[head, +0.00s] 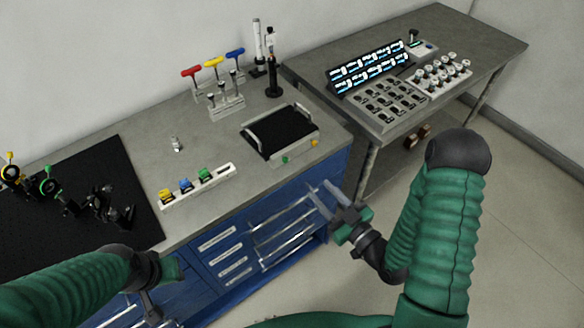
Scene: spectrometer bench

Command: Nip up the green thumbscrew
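Small green parts show on a dark optical mount (48,187) on the black breadboard at the left; which one is the thumbscrew is too small to tell. Another small green piece (285,160) sits at the front of the black-topped tray (262,147), near the bench edge. My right gripper (321,191) is open and empty, in front of the blue drawers, apart from the green parts. My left gripper (152,312) is low at the bottom left, partly hidden by its own arm, and its finger opening is unclear.
A white strip (200,186) with yellow, blue and green blocks lies on the bench. Red, yellow and blue T-handled tools (213,63) stand in a rack behind. A black breadboard (90,240) covers the left end. A side table (500,50) holds a control panel. Bare bench lies mid-left.

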